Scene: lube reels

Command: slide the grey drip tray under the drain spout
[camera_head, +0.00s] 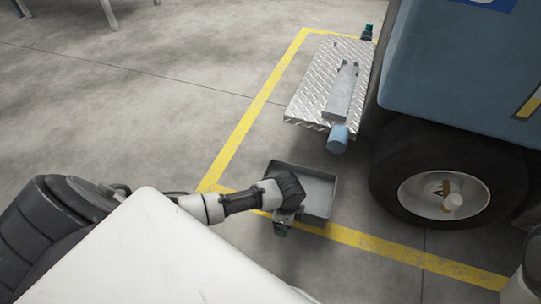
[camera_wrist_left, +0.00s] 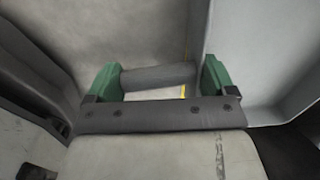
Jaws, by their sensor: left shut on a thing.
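The grey drip tray (camera_head: 318,187) lies on the floor, just below the metal step in the head view and left of the truck wheel. My left gripper (camera_head: 282,226) is at the tray's near left side. In the left wrist view its green fingers (camera_wrist_left: 160,78) are shut on a grey bar, which looks like the tray's handle. The tray's pale wall (camera_wrist_left: 255,50) shows beside it. A blue cylinder (camera_head: 338,139) at the step's near edge, above the tray in the picture, may be the drain spout; I cannot tell for sure. My right gripper is not in view.
A diamond-plate step (camera_head: 312,92) juts from the blue truck (camera_head: 450,75). The truck's wheel (camera_head: 440,185) stands close to the tray's right. Yellow floor lines (camera_head: 385,246) pass by the tray.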

